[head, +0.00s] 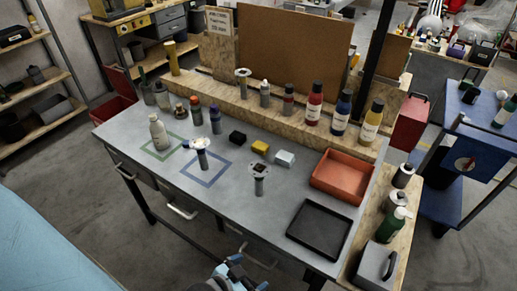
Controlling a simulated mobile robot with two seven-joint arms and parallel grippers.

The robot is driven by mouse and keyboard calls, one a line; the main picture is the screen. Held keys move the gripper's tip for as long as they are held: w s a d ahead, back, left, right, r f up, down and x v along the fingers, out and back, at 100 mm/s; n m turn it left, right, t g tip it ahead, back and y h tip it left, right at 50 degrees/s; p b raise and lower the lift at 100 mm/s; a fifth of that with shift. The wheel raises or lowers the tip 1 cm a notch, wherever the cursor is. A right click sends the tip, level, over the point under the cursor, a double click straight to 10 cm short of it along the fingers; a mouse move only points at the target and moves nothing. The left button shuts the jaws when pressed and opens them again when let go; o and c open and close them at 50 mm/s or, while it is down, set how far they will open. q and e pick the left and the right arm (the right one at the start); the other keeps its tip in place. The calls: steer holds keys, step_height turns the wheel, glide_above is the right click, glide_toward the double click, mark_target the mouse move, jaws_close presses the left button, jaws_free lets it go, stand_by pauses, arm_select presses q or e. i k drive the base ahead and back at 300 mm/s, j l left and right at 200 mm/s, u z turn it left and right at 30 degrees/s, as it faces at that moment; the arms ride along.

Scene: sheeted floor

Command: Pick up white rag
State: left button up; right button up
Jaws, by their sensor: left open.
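The thing that best fits the white rag (285,159) is a small pale, block-like piece on the grey workbench (155,185), right of the middle. It lies beside a yellow block-like piece (260,147) and a black one (237,137), which form a diagonal row with it. My left gripper (236,270) shows at the bottom edge, in front of the bench and well apart from the pale piece. It is open and its jaws look empty. My right gripper is not in view.
An orange tray (342,178) and a black tray (319,231) lie at the right. A white bottle (159,132) stands at left. Several bottles line the wooden ledge behind.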

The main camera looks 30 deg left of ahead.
mark_target(286, 159)
steer(key=u, duration=0.75)
steer(key=i+j, duration=0.1)
steer(key=j, duration=0.25)
